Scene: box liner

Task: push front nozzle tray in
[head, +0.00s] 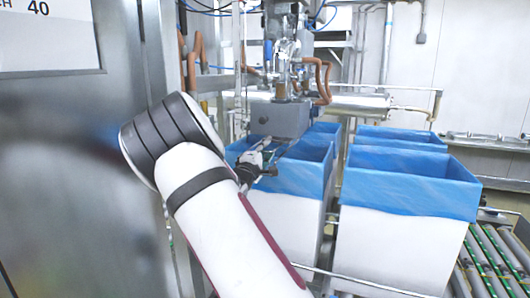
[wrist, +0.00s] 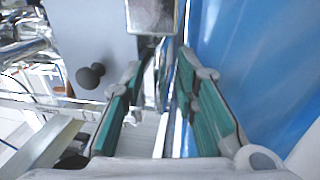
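A grey metal box (head: 290,118) hangs below the filling nozzle above the lined boxes. In the wrist view, a pale grey panel with a black knob (wrist: 90,76) is at the upper left, and a shiny metal block (wrist: 152,16) is at the top centre. I cannot tell which part is the front nozzle tray. My gripper (head: 262,168) is below and left of the grey box, by the blue liner. In the wrist view my gripper (wrist: 162,75) has its green-padded fingers apart. Narrow metal parts show beyond the gap, with no clear grip on them.
Blue liner film (wrist: 250,65) is close to the right finger. White boxes with blue liners (head: 400,185) stand at the right, beside a roller conveyor (head: 490,260). A steel cabinet (head: 75,150) fills the left. Pipes and hoses surround the nozzle (head: 288,55).

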